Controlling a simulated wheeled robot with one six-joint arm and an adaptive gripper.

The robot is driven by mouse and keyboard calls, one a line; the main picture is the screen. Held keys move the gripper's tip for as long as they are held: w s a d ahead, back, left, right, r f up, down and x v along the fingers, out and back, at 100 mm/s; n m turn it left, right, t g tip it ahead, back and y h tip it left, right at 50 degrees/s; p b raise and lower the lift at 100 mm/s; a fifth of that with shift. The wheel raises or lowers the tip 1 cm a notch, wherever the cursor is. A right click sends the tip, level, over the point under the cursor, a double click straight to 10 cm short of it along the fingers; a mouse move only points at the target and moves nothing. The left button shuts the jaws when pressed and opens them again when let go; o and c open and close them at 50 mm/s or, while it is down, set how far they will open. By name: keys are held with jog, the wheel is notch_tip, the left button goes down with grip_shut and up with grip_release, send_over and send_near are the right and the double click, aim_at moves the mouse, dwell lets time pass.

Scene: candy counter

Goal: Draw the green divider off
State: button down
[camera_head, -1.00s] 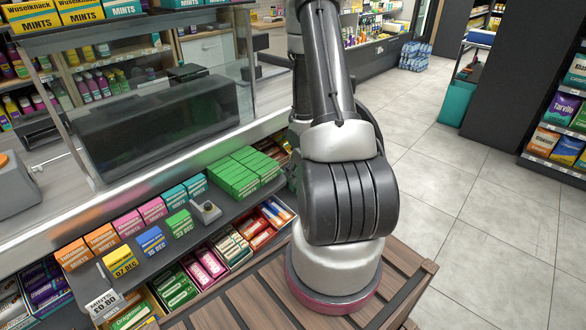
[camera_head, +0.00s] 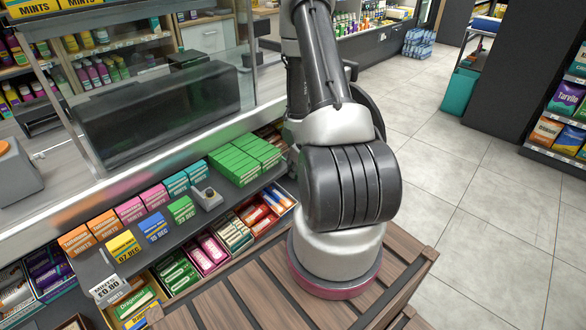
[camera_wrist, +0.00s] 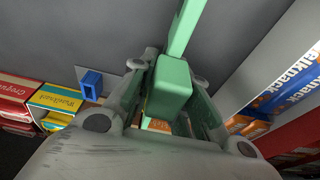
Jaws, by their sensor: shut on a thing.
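The green divider (camera_wrist: 172,80) is pale green, with a block between my fingers and a narrow bar running up to the top of the wrist view. My gripper (camera_wrist: 165,98) is shut on its block. The divider lies against a plain grey background, and its lower part is hidden by the fingers. In the head view my arm covers the gripper, and I cannot make out the divider there.
A blue clip-like piece (camera_wrist: 91,83) stands left of my gripper, near yellow (camera_wrist: 56,101) and red boxes (camera_wrist: 12,97). A pale ledge (camera_wrist: 245,65) runs along the right. The head view shows a shelf of mint boxes (camera_head: 130,210) and stacked green boxes (camera_head: 245,158).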

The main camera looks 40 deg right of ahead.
jog(key=shift+s+r, duration=0.1)
jog(key=shift+r, duration=0.6)
dwell(0.6)
jog(key=shift+w+v, duration=0.1)
jog(key=shift+v, duration=0.65)
jog(key=shift+w+v, duration=0.15)
jog(key=shift+v, duration=0.55)
jog(key=shift+r, duration=0.1)
